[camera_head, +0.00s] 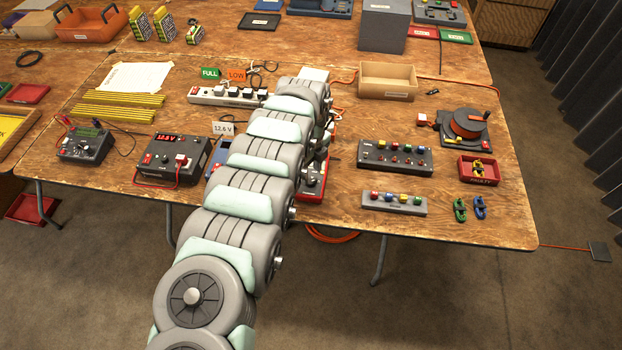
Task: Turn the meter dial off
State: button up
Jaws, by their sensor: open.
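The meter (84,145) is a dark box near the left end of the front table, with a small display on top and a round dial on its face. Red and black leads run from it. The dial's pointer is too small to read. My arm rises from the bottom middle over the table, well to the right of the meter. The fingers of my gripper do not show, hidden behind the arm's far links.
A power supply (173,160) reading about 12.5 stands right of the meter. Yellow sticks (118,106) lie behind the meter. A power strip (228,96) and a tan tray (388,82) are farther back. A button box (394,157) stands right of my arm.

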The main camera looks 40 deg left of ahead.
aim_at(311, 181)
jog(key=shift+f+b, duration=0.35)
jog(key=shift+f, duration=1.6)
grip_shut()
